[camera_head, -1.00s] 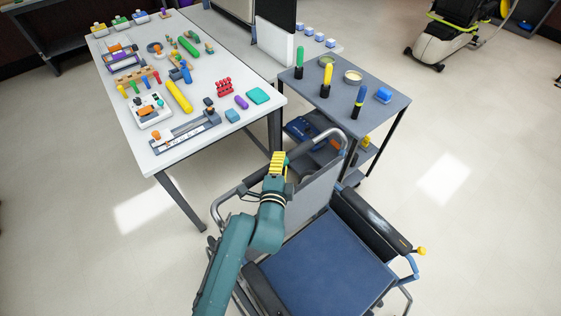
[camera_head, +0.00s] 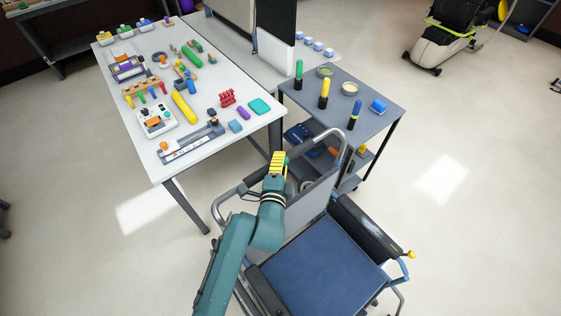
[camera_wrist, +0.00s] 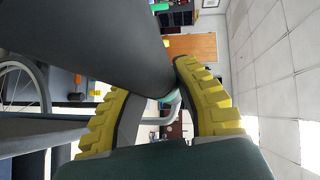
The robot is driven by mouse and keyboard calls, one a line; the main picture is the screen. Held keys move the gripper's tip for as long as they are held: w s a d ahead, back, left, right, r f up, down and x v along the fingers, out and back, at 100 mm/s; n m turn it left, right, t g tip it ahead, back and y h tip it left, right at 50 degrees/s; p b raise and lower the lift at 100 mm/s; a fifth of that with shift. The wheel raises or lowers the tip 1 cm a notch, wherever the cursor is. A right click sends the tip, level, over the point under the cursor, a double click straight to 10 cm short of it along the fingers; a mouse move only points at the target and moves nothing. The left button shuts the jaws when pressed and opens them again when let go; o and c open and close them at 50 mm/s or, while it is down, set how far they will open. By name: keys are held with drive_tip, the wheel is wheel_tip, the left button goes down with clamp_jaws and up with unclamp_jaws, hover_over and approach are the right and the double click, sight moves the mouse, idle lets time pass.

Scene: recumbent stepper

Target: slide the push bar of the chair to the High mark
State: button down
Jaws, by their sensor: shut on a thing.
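The chair is a wheelchair with a blue seat (camera_head: 322,264) and a black armrest. Its grey push bar (camera_head: 318,145) arches around the top of the backrest. My gripper (camera_head: 278,163), with yellow ribbed fingers, is at the middle of this bar. In the wrist view, a thick dark grey bar (camera_wrist: 95,38) runs between the yellow fingers of my gripper (camera_wrist: 150,80), which is shut on it. The fingers and my arm cover part of the push bar in the head view. I cannot make out a High mark in either view.
A white table (camera_head: 205,142) with many small therapy pieces stands close behind the chair on the left. A grey cart (camera_head: 378,92) with coloured pegs and tins stands just behind the chair. Floor on the right is open.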

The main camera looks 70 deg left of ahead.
drive_tip(key=shift+r, duration=0.15)
drive_tip(key=c, duration=0.8)
unclamp_jaws()
drive_tip(key=shift+w+a, duration=0.1)
drive_tip(key=shift+o, duration=0.2)
drive_tip(key=shift+d, duration=0.2)
drive_tip(key=v, duration=1.1)
drive_tip(key=shift+s+d, duration=0.3)
drive_tip(key=shift+s, duration=0.1)
